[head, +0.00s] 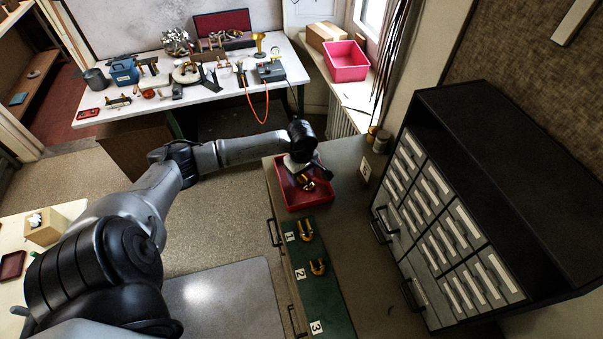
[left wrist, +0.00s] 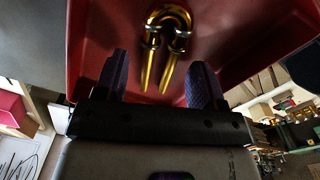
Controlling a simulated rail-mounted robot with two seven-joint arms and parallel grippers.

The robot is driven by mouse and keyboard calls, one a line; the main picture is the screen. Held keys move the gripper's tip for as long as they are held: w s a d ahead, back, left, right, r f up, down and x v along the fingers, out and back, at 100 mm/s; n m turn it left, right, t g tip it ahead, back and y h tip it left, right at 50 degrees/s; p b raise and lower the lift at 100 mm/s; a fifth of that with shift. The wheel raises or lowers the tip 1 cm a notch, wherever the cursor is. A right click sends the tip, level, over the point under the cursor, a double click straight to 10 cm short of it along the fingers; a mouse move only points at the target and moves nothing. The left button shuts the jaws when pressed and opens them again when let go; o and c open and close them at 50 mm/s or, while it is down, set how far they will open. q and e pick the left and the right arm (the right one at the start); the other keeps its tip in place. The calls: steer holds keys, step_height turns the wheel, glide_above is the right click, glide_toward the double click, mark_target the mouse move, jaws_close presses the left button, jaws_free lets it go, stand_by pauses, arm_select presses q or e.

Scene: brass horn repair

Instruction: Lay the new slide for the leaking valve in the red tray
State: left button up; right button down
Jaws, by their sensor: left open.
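The red tray (head: 290,198) sits on the cabinet top at the far end of the green mat (head: 330,300). A brass U-shaped slide (left wrist: 170,18) lies in the red tray (left wrist: 230,35) in the left wrist view; it also shows in the head view (head: 307,184). My left gripper (head: 304,176) is over the tray, its fingers (left wrist: 155,75) open, with the slide's legs pointing between them, not clamped. On the mat, one brass slide (head: 306,231) lies by label 1 and another (head: 317,267) by label 2. No slide shows by label 3 (head: 316,327). My right gripper is out of view.
A grey drawer cabinet (head: 440,220) stands right of the mat. Small jars (head: 380,143) stand behind the tray's right side. A white workbench (head: 210,90) with tools and a pink bin (head: 346,68) are farther back. The cabinet top right of the mat is bare.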

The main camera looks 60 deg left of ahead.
arm_select(q)
step_height(320, 180, up, 14)
steer(key=b, duration=0.4)
stand_by(0.4)
steer(key=shift+f, duration=0.1)
stand_by(0.6)
